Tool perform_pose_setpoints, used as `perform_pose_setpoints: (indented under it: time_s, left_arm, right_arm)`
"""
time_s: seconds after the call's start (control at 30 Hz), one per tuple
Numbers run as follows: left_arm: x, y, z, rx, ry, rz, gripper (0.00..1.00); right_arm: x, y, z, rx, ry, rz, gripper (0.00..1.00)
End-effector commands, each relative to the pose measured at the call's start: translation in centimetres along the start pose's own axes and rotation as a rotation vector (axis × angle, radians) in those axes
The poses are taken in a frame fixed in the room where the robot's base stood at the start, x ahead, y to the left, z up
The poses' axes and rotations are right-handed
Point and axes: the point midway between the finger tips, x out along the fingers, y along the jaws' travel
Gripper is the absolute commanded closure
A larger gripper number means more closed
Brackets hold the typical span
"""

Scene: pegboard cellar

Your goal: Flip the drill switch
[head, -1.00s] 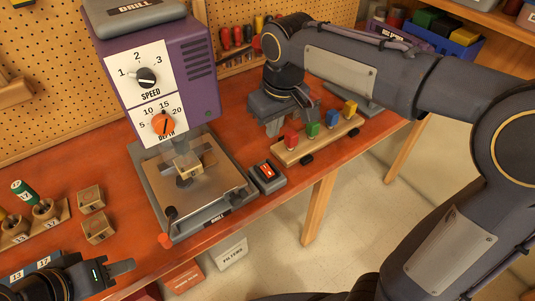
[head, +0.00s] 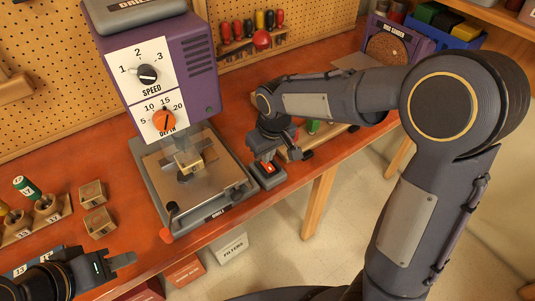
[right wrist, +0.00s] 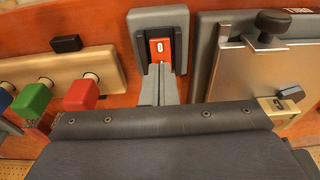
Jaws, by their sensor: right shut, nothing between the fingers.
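The drill press (head: 200,60) is purple with a speed dial and an orange depth dial. Its switch is a grey box with a red rocker (head: 267,170) on the bench, right of the drill base. The rocker, marked 0, also shows in the right wrist view (right wrist: 161,47). My right gripper (head: 262,158) is over the switch, shut and empty. In the right wrist view its fingertips (right wrist: 160,80) are at the rocker's lower edge; I cannot tell whether they touch. My left gripper (head: 128,259) is low at the left, away from the switch; its jaw opening is unclear.
A wooden strip with coloured blocks (right wrist: 70,72) lies beside the switch, partly hidden by my right arm in the head view. The drill's metal plate (right wrist: 259,80) is close on the other side. Wooden blocks (head: 96,222) and a spool rack (head: 38,222) stand at the left.

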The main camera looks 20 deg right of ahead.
Motion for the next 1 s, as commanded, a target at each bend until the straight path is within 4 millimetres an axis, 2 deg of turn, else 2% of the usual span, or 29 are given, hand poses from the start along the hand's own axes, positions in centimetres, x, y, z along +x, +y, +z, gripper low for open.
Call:
perform_pose_setpoints:
  time_s: [0.2, 0.5, 0.7, 1.0]
  left_arm:
    - [-0.1, 0.1, -0.1, 0.0, 0.0, 0.0, 0.64]
    - [-0.2, 0.1, -0.1, 0.0, 0.0, 0.0, 0.64]
    - [-1.7, 0.8, -0.8, 0.0, 0.0, 0.0, 0.64]
    - [-1.1, 0.5, -0.5, 0.0, 0.0, 0.0, 0.64]
  right_arm:
    - [1.1, 0.0, 0.0, 0.001, 0.001, 0.0, 1.0]
    - [1.1, 0.0, 0.0, 0.001, -0.001, 0.0, 1.0]
    - [1.5, 0.1, -0.4, 0.002, -0.097, 0.001, 1.0]
    - [1.9, 0.0, 0.0, 0.001, -0.091, 0.0, 1.0]
